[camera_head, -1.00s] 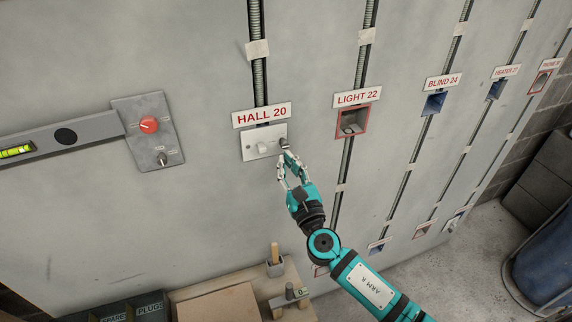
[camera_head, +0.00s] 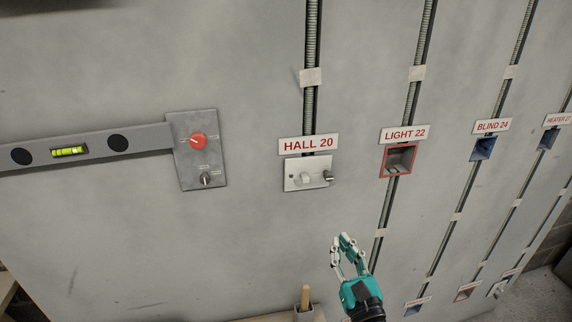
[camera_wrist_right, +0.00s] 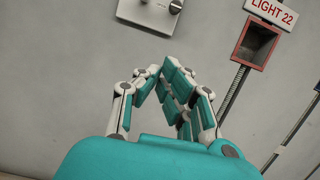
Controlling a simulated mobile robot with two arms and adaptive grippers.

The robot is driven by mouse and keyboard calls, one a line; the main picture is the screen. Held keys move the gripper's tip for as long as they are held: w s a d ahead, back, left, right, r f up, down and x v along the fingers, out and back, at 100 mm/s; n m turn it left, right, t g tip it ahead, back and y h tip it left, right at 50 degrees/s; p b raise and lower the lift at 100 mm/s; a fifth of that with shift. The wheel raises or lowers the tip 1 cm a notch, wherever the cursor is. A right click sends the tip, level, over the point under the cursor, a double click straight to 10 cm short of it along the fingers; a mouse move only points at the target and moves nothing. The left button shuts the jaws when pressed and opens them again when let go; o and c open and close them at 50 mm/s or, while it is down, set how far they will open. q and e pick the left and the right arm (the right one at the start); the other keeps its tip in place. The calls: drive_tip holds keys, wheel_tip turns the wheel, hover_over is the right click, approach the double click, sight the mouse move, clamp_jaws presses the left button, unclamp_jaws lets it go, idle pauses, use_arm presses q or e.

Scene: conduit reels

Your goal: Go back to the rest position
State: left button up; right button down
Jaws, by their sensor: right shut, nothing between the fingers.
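My right gripper (camera_head: 347,246) is below and a little right of the HALL 20 switch plate in the head view, clear of it. Its fingertips are together with nothing between them. It also fills the lower middle of the right wrist view (camera_wrist_right: 170,75). My left gripper is not in view.
The LIGHT 22 red-framed box (camera_head: 398,172) is on the wall right of the HALL 20 plate. A grey panel with a red knob (camera_head: 198,141) and a spirit level (camera_head: 90,146) are at left. A wooden handle (camera_head: 305,296) stands at the bottom. The wall around my gripper is free.

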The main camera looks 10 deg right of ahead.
drive_tip(key=s+d+f+m+g+h, duration=0.3)
drive_tip(key=s+d+f+m+g, duration=0.15)
drive_tip(key=m, duration=0.75)
drive_tip(key=s+d+f+m+g+h, duration=0.35)
drive_tip(key=s+f+m+g, duration=0.2)
drive_tip(key=m, duration=0.55)
drive_tip(key=s+a+f+m+g+y, duration=0.35)
drive_tip(key=s+m, duration=0.25)
drive_tip(key=s, duration=0.2)
drive_tip(key=s+a+f+m+g+y, duration=0.3)
drive_tip(key=s+a+f+m+g, duration=0.15)
drive_tip(key=s+m, duration=0.2)
wheel_tip(320, 180, down, 25)
drive_tip(key=s+n, duration=0.1)
drive_tip(key=s, duration=0.1)
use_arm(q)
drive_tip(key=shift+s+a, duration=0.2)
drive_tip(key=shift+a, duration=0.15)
use_arm(e)
drive_tip(key=s+d+f+g, duration=0.1)
drive_tip(key=s+d+f, duration=0.1)
drive_tip(key=s+f, duration=1.4)
drive_tip(key=shift+s+d+f+g+h, duration=0.3)
drive_tip(key=shift+s+f+g+h, duration=0.1)
drive_tip(key=shift+f, duration=0.45)
